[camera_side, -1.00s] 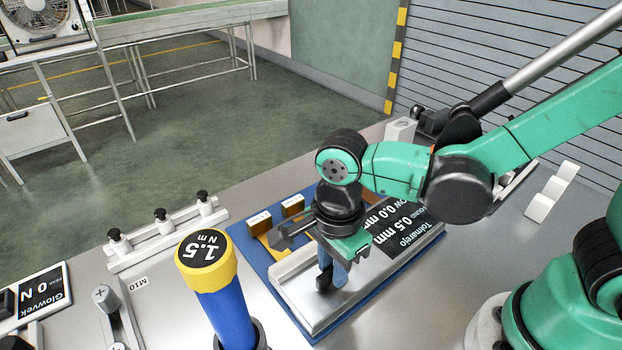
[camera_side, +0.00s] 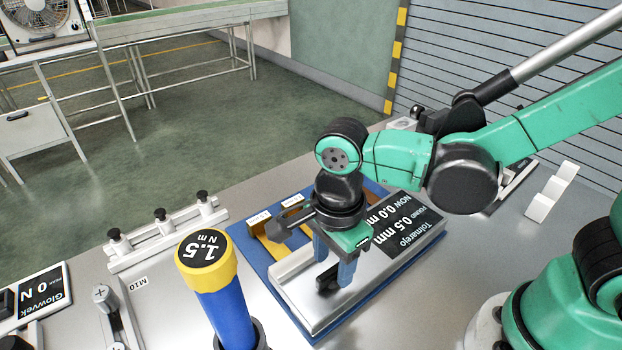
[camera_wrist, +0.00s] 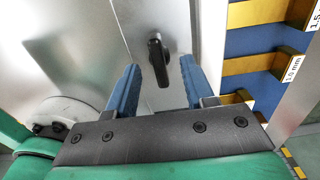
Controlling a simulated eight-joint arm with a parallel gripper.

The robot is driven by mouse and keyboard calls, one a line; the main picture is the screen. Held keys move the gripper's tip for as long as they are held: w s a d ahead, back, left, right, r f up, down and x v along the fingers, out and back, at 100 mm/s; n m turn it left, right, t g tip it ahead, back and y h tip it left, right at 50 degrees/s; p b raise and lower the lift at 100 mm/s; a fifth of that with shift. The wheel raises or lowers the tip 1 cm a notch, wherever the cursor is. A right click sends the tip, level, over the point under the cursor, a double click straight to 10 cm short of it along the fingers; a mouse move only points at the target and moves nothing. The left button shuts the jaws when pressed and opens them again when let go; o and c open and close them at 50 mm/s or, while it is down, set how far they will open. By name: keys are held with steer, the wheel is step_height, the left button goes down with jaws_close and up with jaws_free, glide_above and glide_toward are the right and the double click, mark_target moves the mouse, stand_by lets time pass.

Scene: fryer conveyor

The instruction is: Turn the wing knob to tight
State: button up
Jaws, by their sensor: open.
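The wing knob (camera_wrist: 158,60) is a black lever-shaped piece on a bright metal plate (camera_wrist: 130,20). In the wrist view its long wing points roughly up and down the picture. It also shows in the side view (camera_side: 327,279), low beside my fingers. My gripper (camera_wrist: 159,64) is open, with one blue finger on each side of the knob and a visible gap to both. In the side view my gripper (camera_side: 333,268) points down over the plate. The fingers partly hide the knob there, and their exact height against it is hard to tell. I cannot read any tight mark.
A black display (camera_side: 405,222) reading "NOW 0.0 mm" and "FOUND 0.5 mm" lies right of my gripper. Brass gauge strips (camera_wrist: 255,65) lie on the blue base. A blue and yellow 1.5 Nm driver (camera_side: 215,280) stands at the front left. A rail with black-topped pegs (camera_side: 162,232) lies further left.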

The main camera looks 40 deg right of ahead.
mark_target(336, 264)
steer(key=shift+r, duration=2.2)
steer(key=shift+d, duration=0.1)
steer(key=shift+w+d+r+n, duration=0.1)
steer(key=shift+d+n, duration=0.2)
steer(key=shift+n, duration=0.2)
steer(key=w+d+r+n+t, duration=0.1)
steer(key=d+n+t, duration=0.2)
steer(key=d+n, duration=0.3)
steer(key=w+d+r+n+t, duration=0.1)
steer(key=d+n+t, duration=0.3)
steer(key=n, duration=0.7)
steer(key=shift+w+d+r, duration=0.3)
steer(key=shift+w+d, duration=0.2)
steer(key=shift+d, duration=0.6)
